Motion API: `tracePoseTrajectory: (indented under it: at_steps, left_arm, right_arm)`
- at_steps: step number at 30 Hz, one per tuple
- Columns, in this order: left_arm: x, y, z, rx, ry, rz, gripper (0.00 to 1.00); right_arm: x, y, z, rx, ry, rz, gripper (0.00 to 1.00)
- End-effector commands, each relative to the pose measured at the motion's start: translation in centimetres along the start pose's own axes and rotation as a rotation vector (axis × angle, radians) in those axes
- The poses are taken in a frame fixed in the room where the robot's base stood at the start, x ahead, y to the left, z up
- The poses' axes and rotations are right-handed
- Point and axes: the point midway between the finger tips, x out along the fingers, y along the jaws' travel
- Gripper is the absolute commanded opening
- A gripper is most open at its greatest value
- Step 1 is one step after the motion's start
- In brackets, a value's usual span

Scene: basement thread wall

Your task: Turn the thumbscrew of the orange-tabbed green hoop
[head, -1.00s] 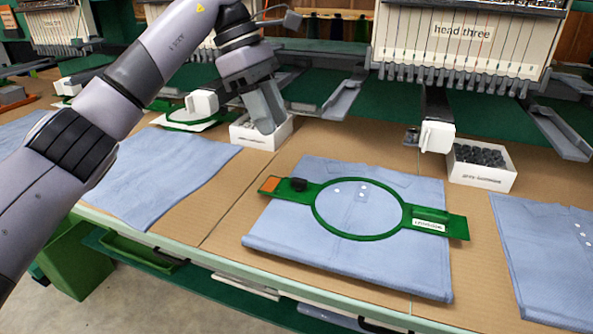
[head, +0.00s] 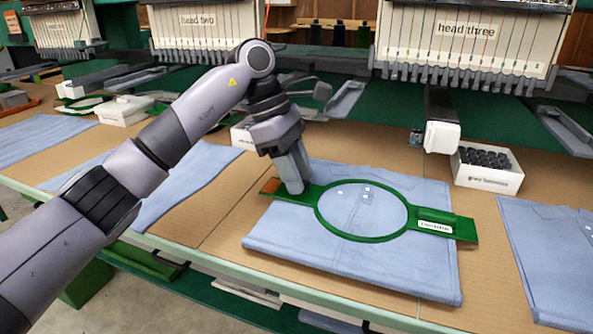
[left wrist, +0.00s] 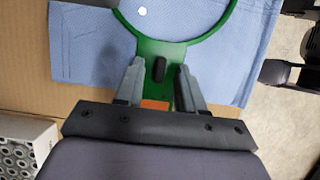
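The green hoop (head: 317,212) lies on a folded blue shirt (head: 350,262) on the table, its ring around small white buttons. Its orange tab (head: 271,186) is at the left end, beside my left gripper (head: 297,190). The hoop also shows in the left wrist view (left wrist: 157,46). There the black thumbscrew (left wrist: 158,69) stands between my two fingers (left wrist: 157,72), with a gap on each side, and part of the orange tab (left wrist: 155,104) shows nearer the palm. In the head view the gripper hides the thumbscrew. The left gripper is open. My right gripper is not in view.
A white machine arm (head: 441,137) overhangs the table. More blue shirts lie at the left (head: 190,185) and right (head: 555,250). Bare cardboard-coloured table lies between them.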

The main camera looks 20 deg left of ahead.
Motion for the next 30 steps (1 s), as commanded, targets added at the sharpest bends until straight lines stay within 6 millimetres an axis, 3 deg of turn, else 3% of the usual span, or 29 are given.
tracePoseTrajectory:
  at_steps: [1, 3, 4, 17, 30]
  left_arm:
    - [0.00, 0.00, 0.01, 0.000, 0.000, 0.000, 0.25]
    - [0.00, 0.00, 0.01, 0.000, 0.000, 0.000, 0.03]
    - [-0.01, 0.00, 0.01, 0.000, 0.000, 0.000, 0.00]
    - [-0.07, -0.07, 0.00, -0.049, 0.001, 0.021, 0.00]
    - [-0.05, -0.39, 0.04, -0.361, 0.001, 0.152, 0.00]
  right_arm:
    - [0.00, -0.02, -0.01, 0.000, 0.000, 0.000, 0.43]
    - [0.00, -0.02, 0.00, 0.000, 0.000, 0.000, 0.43]
    - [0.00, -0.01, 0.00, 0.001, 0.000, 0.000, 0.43]
    - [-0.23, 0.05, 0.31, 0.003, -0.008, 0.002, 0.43]
    - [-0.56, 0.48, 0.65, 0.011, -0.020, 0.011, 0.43]
